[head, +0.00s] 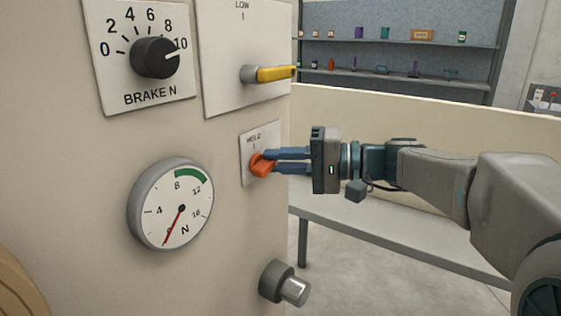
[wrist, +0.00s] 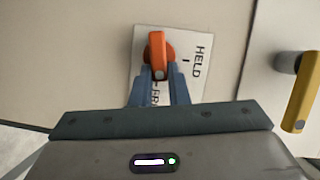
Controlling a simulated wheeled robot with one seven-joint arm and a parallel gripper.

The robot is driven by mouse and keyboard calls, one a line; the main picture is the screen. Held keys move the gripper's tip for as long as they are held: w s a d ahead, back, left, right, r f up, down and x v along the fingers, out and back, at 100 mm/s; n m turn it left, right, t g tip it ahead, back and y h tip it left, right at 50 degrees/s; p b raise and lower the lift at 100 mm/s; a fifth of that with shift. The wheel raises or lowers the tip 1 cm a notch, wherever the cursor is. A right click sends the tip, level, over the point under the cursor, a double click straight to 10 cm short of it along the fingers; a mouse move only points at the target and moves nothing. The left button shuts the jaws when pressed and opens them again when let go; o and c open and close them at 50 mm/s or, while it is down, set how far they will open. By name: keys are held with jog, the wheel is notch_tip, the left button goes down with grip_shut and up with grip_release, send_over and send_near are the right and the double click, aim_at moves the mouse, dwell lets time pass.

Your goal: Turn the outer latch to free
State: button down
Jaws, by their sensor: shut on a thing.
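The outer latch (head: 261,165) is an orange knob on a white plate (head: 246,148) near the right edge of the panel. In the wrist view the orange latch (wrist: 157,45) has a raised bar, and its plate reads HELD, with a second word partly hidden by my fingers. My gripper (head: 274,161) reaches in from the right in the head view. Its two blue fingers are shut on the latch's bar, one on each side, as the wrist view also shows (wrist: 160,77). The bar's near end is hidden between the fingers.
A yellow lever (head: 273,74) on a LOW plate sits above the latch. A brake dial (head: 155,58) and a round gauge (head: 171,205) are to the left. A grey cylinder knob (head: 284,283) sticks out below. A grey bench (head: 400,235) runs behind my arm.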

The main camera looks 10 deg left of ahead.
jog(key=shift+f+m+y, duration=0.25)
jog(key=shift+m+y, duration=0.15)
jog(key=shift+m, duration=0.6)
jog(key=c, duration=1.4)
grip_release()
jog(key=d, duration=1.4)
jog(key=shift+p, duration=0.35)
